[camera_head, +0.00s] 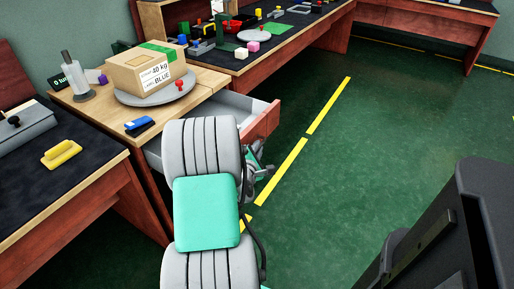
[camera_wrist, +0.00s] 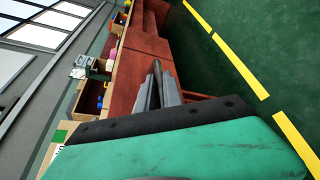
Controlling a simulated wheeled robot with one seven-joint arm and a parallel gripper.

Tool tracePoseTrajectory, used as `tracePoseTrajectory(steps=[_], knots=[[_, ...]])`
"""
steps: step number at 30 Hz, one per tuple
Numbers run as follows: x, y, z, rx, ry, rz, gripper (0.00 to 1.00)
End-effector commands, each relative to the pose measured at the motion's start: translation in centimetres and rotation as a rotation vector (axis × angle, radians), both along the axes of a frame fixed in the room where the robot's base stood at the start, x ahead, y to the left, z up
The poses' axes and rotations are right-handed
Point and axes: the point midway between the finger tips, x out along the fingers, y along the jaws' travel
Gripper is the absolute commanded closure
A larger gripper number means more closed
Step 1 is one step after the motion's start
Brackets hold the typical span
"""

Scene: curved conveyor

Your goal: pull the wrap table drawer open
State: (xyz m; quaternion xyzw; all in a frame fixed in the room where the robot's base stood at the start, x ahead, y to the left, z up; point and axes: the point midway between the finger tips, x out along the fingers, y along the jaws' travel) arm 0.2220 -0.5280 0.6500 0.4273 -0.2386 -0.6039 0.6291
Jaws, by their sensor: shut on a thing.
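The wrap table (camera_head: 205,82) has a light wooden top and stands at the left. Its drawer (camera_head: 262,122) is pulled partly out, with a red-brown front and pale grey inside showing. My arm crosses in front of the drawer and hides its near part. My gripper (camera_head: 256,168) is at the near side of the drawer front, mostly behind my arm. In the wrist view my gripper's fingers (camera_wrist: 158,90) are close together at the red-brown wood.
On the wrap table are a cardboard box (camera_head: 147,68) on a round grey plate (camera_head: 157,95), a blue stapler-like tool (camera_head: 139,126) and a grey spindle (camera_head: 76,76). A dark-topped table (camera_head: 60,180) stands nearer. The green floor (camera_head: 370,140) to the right is clear.

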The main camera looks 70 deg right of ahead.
Motion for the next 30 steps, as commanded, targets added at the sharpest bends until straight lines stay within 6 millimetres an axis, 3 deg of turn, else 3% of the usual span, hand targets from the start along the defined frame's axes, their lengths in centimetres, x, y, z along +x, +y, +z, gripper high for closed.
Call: tracePoseTrajectory(steps=[1, 2, 5, 14, 24, 30], knots=[[0.0, 0.0, 0.0, 0.001, 0.001, 0.0, 1.0], [0.0, 0.0, 0.0, 0.001, 0.001, 0.0, 0.87], [0.0, 0.0, 0.0, 0.001, 0.001, 0.0, 0.8], [0.0, 0.6, 0.1, 0.001, 0.002, 0.001, 0.8], [-0.9, 6.7, 1.4, 0.002, 0.003, 0.004, 0.8], [-1.2, 7.6, 1.7, 0.0, 0.001, 0.0, 0.8]])
